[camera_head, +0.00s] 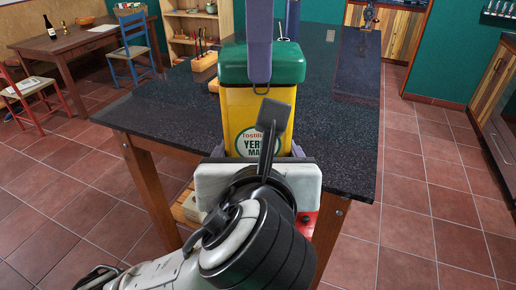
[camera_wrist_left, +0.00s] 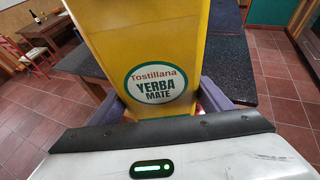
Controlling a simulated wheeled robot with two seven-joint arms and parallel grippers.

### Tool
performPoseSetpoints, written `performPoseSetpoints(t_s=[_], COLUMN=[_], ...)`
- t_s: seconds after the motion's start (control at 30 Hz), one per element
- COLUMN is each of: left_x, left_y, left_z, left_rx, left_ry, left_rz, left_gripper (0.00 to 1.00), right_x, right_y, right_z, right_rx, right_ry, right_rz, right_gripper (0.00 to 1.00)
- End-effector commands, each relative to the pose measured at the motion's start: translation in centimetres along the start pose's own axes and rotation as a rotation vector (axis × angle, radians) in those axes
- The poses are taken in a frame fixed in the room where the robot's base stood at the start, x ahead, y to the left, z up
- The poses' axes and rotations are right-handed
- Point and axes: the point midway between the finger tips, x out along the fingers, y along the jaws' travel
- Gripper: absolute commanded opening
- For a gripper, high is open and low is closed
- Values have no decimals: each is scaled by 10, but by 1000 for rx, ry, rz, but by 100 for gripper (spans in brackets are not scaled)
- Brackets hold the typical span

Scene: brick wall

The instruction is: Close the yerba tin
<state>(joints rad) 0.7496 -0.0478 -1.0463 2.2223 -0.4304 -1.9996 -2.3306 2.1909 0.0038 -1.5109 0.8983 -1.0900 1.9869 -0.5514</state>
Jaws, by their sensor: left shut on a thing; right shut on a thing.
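The yellow yerba tin (camera_head: 240,105) stands upright at the near part of the dark table, with its label towards me; its bottom is hidden behind my left gripper. The green lid (camera_head: 233,64) is at the top of the tin, lined up over it. I cannot tell whether it is fully seated. My right gripper (camera_head: 261,62) comes down from above and is shut on the lid, one purple finger across its near side. My left gripper (camera_head: 257,152) is shut on the tin's lower body, purple fingers at both sides. The left wrist view shows the tin (camera_wrist_left: 110,30) close up, without the lid.
The dark speckled table (camera_head: 340,130) has free room right and left of the tin. A wooden block with tools (camera_head: 204,61) stands behind left. A wooden table (camera_head: 65,42) with a bottle, a blue chair (camera_head: 130,50) and a red chair (camera_head: 30,92) are further left.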

Motion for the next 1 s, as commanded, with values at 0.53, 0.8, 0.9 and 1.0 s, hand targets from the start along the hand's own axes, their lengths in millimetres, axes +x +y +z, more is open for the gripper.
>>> performPoseSetpoints(t_s=[0.53,0.8,0.9,1.0], left_x=[-1,-1,-1,-1], left_y=[0,0,0,0], left_z=[2,2,2,2], left_rx=[-2,-2,-2,-2], left_ry=[-5,-5,-5,-5], left_rz=[-2,-2,-2,-2], left_gripper=[29,29,29,29], right_x=[-3,6,12,15], right_y=[0,0,0,0], right_z=[5,4,4,4], right_rx=[-5,-7,-6,-6], right_ry=[7,7,6,6], right_rz=[-3,-1,-1,-1], right_gripper=[44,44,44,44])
